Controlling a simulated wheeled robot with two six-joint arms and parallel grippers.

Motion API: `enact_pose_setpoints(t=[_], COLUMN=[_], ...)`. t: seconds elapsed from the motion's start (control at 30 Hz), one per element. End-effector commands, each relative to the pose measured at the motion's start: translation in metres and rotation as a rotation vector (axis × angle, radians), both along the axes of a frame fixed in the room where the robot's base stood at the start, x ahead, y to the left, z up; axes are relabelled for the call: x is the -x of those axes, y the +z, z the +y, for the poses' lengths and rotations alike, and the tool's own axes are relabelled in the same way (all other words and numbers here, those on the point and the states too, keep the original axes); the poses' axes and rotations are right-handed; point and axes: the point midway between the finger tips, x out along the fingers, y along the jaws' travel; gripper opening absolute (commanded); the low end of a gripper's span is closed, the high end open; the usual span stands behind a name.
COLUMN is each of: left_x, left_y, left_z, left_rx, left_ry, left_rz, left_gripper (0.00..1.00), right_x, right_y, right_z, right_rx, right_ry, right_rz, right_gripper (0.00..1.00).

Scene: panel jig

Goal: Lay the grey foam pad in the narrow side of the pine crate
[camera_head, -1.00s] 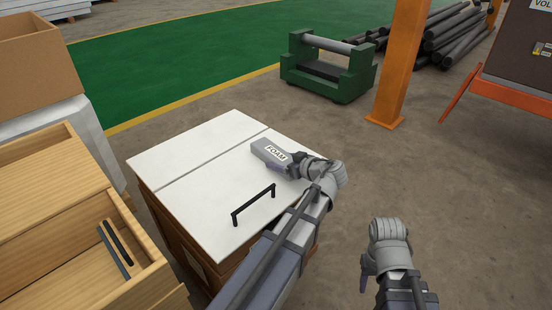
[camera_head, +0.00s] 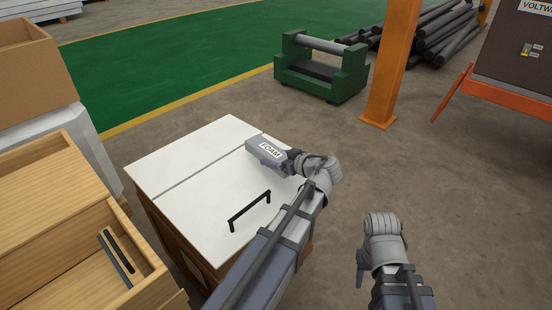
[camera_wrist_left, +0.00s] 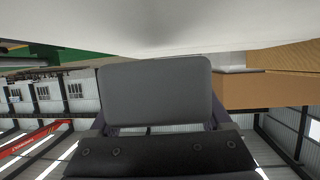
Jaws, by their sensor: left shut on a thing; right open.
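In the left wrist view the pad (camera_wrist_left: 155,90) is a plain grey rounded face between the jaws. The pine crate (camera_head: 78,216) is at the lower left, cut off by the frame edge. A wall divides it, and two dark bars (camera_head: 115,257) show in the nearer part. My right gripper (camera_head: 362,262) is open, low at the right; its fingertips are partly hidden.
The white cabinet top (camera_head: 200,165) has a seam and a black handle (camera_head: 250,210) standing up. A cardboard box (camera_head: 35,75) stands behind the crate. A green stand (camera_head: 322,68), an orange post (camera_head: 392,65) and dark pipes (camera_head: 430,38) are further back. Floor right of the cabinet is clear.

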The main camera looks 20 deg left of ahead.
Motion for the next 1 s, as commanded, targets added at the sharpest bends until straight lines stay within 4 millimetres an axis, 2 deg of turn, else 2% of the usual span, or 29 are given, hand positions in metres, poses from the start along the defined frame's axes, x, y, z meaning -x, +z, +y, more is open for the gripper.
enact_pose_setpoints(t=[0.03,0.3,0.73,0.87,1.0], left_x=[0.000,0.000,0.000,0.000,0.000], left_y=[0.017,0.056,0.071,0.088,0.115], left_z=[0.000,0.000,0.000,0.000,0.000], left_rx=[0.000,0.000,0.000,0.000,0.000], left_ry=[0.000,0.000,0.000,0.000,0.000], left_rz=[0.000,0.000,0.000,0.000,0.000], left_gripper=[0.27,0.27,0.27,0.27,0.27], right_x=[0.000,0.001,0.001,0.001,0.001], right_y=[0.016,0.056,0.071,0.087,0.115], right_z=[0.000,0.001,0.001,0.001,0.002], right_rx=[0.001,-0.003,-0.006,-0.007,-0.007], right_ry=[-0.002,-0.005,-0.005,-0.006,-0.006], right_rz=[0.000,0.002,0.003,0.003,0.003], right_gripper=[0.50,0.50,0.50,0.50,0.50])
